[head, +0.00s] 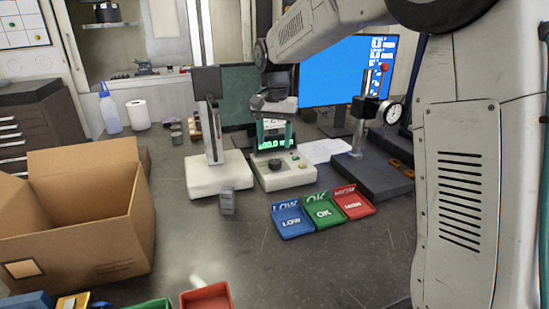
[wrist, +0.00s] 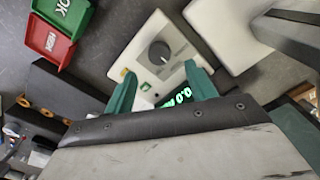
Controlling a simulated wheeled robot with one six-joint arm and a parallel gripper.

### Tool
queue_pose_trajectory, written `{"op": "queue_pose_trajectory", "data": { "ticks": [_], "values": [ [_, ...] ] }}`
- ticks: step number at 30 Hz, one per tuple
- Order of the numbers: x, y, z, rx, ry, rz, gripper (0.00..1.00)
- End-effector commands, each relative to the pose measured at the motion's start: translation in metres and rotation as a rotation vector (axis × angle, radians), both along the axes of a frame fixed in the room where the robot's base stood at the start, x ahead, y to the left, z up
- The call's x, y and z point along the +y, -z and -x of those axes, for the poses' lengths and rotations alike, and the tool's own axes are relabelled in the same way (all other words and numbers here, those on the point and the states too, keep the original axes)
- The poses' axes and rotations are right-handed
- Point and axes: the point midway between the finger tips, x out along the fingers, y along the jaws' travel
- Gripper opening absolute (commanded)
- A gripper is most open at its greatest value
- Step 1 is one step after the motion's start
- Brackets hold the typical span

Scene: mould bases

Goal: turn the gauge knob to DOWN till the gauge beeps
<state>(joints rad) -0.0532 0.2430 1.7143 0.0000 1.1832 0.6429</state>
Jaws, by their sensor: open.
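The gauge (head: 284,178) is a pale box with a lit green display (head: 277,144) at its back, partly hidden by my gripper. Its round dark knob (head: 275,165) is on the top face. In the wrist view the knob (wrist: 159,52) shows a light pointer mark; the lettering around it is too small to read. My gripper (head: 273,142) has two teal fingers, open and empty, above the back of the gauge. In the wrist view the fingertips (wrist: 160,70) are apart, and the knob appears just beyond them, between their lines, untouched.
A pale-based stand (head: 218,175) is left of the gauge, with a small grey block (head: 228,201) before it. Blue (head: 292,220), green (head: 323,213) and red (head: 353,203) trays lie in front. A dial-gauge stand (head: 375,179) is at right, a cardboard box (head: 115,220) at left.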

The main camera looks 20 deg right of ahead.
Motion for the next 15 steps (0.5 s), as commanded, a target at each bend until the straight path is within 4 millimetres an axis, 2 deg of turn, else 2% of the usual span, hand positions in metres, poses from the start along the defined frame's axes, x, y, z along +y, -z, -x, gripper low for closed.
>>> {"op": "queue_pose_trajectory", "data": {
  "ticks": [3,9,15],
  "values": [
    [0.000,0.021,0.001,0.005,-0.001,0.000,0.56],
    [0.000,0.051,0.002,0.005,-0.001,0.000,0.56],
    [0.000,0.064,0.001,0.001,-0.002,0.000,0.56]
  ]
}}
